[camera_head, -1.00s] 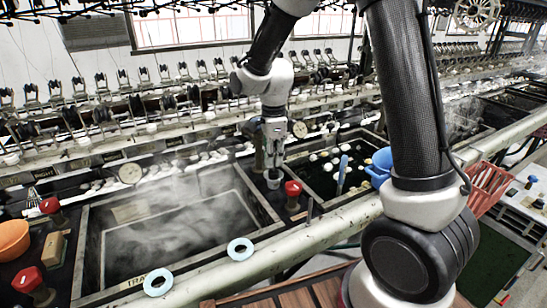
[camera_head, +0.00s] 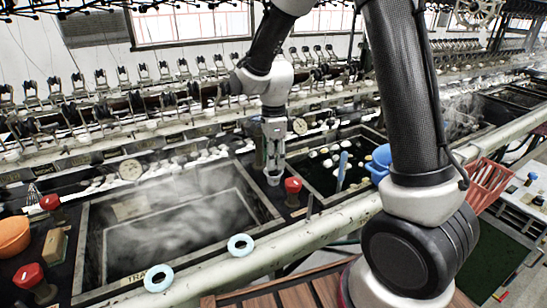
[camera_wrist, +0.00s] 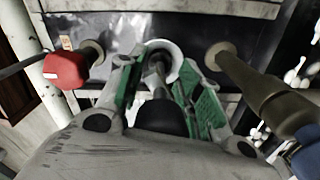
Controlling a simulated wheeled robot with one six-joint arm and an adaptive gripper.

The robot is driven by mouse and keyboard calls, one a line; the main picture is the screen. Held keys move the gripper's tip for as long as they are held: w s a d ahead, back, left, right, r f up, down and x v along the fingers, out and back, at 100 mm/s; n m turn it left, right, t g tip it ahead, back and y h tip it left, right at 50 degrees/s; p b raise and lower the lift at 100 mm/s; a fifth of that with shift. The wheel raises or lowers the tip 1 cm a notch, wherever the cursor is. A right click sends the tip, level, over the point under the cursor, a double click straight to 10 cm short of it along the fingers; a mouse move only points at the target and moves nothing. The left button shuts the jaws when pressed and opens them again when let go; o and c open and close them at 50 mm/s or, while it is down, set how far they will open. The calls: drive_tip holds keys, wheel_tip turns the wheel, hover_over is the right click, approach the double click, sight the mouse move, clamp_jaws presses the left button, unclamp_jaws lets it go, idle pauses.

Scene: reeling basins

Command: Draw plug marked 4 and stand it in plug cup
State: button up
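The plug cup (camera_head: 273,179) is a small pale cup on the dark ledge between two basins. In the wrist view its white rim (camera_wrist: 178,52) encircles the lower end of a plug's stem. The plug (camera_wrist: 160,116) has a dark rounded top and lies between my fingers; no number is readable on it. My gripper (camera_head: 272,164) points down right above the cup. Its green-padded fingers stand apart on both sides of the plug, looking open. A red-topped plug (camera_head: 293,187) stands beside the cup; it also shows in the wrist view (camera_wrist: 66,70).
A brown handle (camera_wrist: 250,82) stands close to one finger. A steaming basin (camera_head: 170,235) lies left, a dark basin with cocoons (camera_head: 325,180) right. Other red-topped plugs (camera_head: 50,202) stand left. Two blue rings (camera_head: 240,245) lie on the front rail. A blue bowl (camera_head: 378,168) stands right.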

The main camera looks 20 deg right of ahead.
wheel_tip(320, 180, up, 11)
drive_tip(key=shift+r, duration=0.5)
idle(1.9)
